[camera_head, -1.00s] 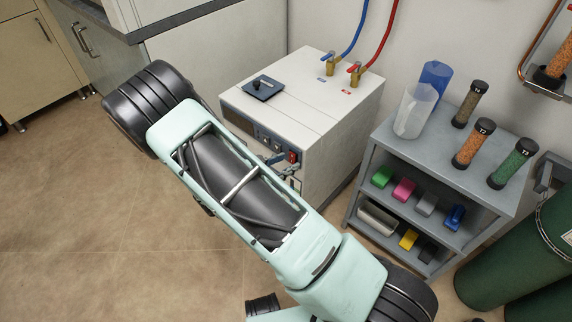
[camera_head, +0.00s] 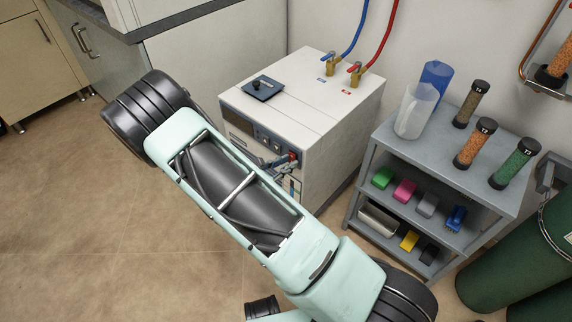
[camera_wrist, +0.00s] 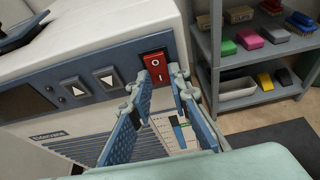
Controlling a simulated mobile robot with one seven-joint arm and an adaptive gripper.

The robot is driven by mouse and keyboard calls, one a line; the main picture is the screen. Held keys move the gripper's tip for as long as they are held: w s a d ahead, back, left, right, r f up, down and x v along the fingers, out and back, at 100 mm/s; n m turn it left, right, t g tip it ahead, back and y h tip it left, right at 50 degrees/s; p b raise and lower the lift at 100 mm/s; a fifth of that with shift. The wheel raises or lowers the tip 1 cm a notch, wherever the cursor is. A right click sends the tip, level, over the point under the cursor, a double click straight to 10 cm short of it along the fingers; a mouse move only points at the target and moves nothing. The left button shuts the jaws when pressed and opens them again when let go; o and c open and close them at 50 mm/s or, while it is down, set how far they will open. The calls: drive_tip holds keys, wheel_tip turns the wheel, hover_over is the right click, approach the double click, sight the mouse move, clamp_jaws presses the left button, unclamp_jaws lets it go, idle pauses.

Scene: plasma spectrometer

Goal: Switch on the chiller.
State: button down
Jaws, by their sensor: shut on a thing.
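The chiller (camera_head: 345,112) is a white box against the wall with a grey-blue front panel. Its red rocker switch (camera_wrist: 156,67) sits in a black frame at the right end of that panel, with white marks on it; it also shows in the head view (camera_head: 293,156). My gripper (camera_wrist: 160,80) is at the switch, one blue-padded finger on its left and one on its right, the tips closed in on it. My arm hides much of the chiller's front in the head view. The switch's exact tilt is hard to tell.
Two arrow buttons (camera_wrist: 88,85) and a dark display (camera_wrist: 22,103) lie left of the switch. Blue and red hoses (camera_head: 383,40) join valves on top. A grey shelf (camera_head: 450,160) with beakers, columns and coloured boxes stands close on the right. The floor at left is clear.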

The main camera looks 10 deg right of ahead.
drive_tip(key=h+b, duration=0.1)
drive_tip(key=t+b, duration=0.1)
drive_tip(key=shift+f+h+b, duration=0.3)
drive_tip(key=shift+f+h, duration=0.05)
drive_tip(key=shift+h, duration=0.05)
drive_tip(key=c, duration=1.8)
unclamp_jaws()
drive_tip(key=shift+a, duration=0.1)
drive_tip(key=v, duration=1.2)
drive_tip(key=shift+f, duration=0.1)
